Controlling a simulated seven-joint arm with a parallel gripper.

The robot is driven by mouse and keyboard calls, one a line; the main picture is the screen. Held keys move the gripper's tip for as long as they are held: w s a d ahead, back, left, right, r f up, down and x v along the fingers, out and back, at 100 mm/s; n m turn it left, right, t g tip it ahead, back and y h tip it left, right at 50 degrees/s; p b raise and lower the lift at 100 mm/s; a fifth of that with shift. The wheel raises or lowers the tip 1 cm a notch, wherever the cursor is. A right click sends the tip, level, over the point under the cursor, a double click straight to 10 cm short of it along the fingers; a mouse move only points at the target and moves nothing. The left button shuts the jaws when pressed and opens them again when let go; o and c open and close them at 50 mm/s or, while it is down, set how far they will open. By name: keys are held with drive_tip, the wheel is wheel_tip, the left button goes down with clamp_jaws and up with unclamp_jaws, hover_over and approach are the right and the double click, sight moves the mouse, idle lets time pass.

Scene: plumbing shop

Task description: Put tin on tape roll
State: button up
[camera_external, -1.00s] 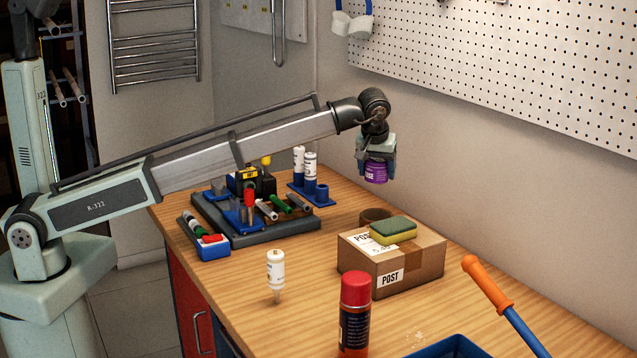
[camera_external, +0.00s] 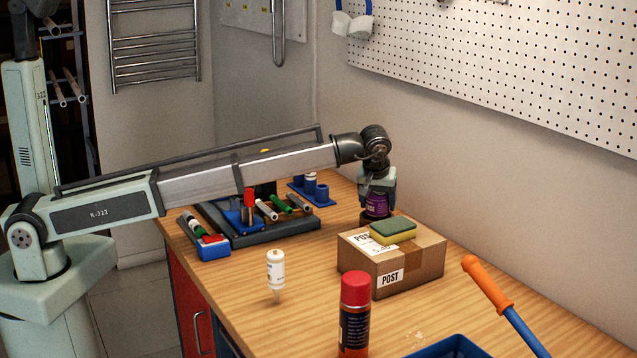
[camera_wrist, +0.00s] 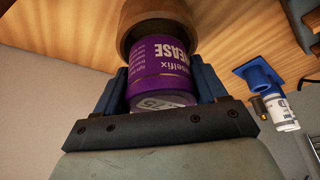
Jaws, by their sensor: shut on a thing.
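The purple tin (camera_external: 377,204) is between the jaws of my gripper (camera_external: 376,190), which is shut on it. In the wrist view the tin (camera_wrist: 163,70) shows its label between the two blue fingers of my gripper (camera_wrist: 163,88). The brown tape roll (camera_external: 367,219) stands on the bench behind the cardboard box, partly hidden by the box and the tin. In the wrist view the tape roll (camera_wrist: 150,22) is right at the tin's far end. I cannot tell whether tin and roll touch.
The cardboard box (camera_external: 405,268) with a sponge (camera_external: 393,231) on it stands just in front of the roll. A blue holder (camera_external: 318,192) with a white tube is behind left. A grey tool tray (camera_external: 290,232), a glue bottle (camera_external: 276,272) and a red-capped can (camera_external: 355,315) are on the bench (camera_external: 240,290).

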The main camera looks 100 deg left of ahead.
drive_tip(key=shift+f, duration=0.35)
drive_tip(key=shift+f, duration=0.1)
drive_tip(key=o, duration=1.2)
drive_tip(key=shift+c, duration=0.2)
drive_tip(key=v, duration=1.2)
